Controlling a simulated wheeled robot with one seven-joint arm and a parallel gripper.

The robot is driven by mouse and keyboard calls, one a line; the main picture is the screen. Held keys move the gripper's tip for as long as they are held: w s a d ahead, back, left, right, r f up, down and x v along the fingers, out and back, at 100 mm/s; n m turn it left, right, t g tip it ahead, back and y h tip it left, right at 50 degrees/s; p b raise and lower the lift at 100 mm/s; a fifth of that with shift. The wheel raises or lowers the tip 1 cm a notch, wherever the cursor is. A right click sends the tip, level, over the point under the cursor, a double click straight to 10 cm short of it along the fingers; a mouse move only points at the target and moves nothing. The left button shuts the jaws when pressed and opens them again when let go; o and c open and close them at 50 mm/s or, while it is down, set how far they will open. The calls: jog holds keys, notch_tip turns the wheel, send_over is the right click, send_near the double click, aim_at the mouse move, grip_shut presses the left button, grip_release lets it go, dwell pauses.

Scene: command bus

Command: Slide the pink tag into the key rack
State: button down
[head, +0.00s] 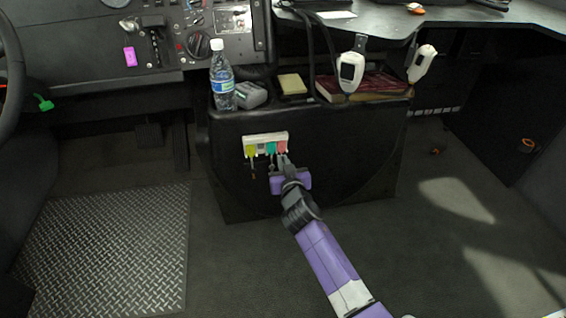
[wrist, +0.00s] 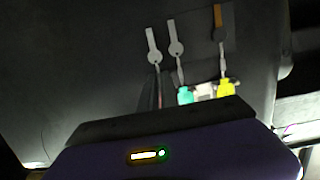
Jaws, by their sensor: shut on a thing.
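The pink tag (head: 281,146) is at the rack's right end. My gripper (head: 285,162) is shut on it from below; whether the tag is fully seated in its slot cannot be told. In the wrist view the rack (wrist: 205,91) is partly hidden behind my gripper body, with the teal tag (wrist: 185,96), the yellow tag (wrist: 225,88) and their keys showing. The pink tag is mostly hidden there.
A water bottle (head: 222,78), a grey device (head: 250,94), a yellow box (head: 292,84) and a red book (head: 372,84) stand on the console top above the rack. White handsets (head: 351,70) hang at its right. The floor in front is clear.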

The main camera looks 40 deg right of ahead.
jog(key=c, duration=1.5)
grip_release()
jog(key=shift+f+v, duration=0.15)
jog(key=shift+v, duration=0.55)
jog(key=shift+f+v, duration=0.1)
jog(key=shift+v, duration=0.55)
jog(key=v, duration=0.2)
jog(key=f+b+v, duration=0.1)
jog(key=v, duration=0.4)
jog(key=shift+s+a+f+b, duration=0.1)
jog(key=shift+a+f+b, duration=0.1)
jog(key=shift+b, duration=0.15)
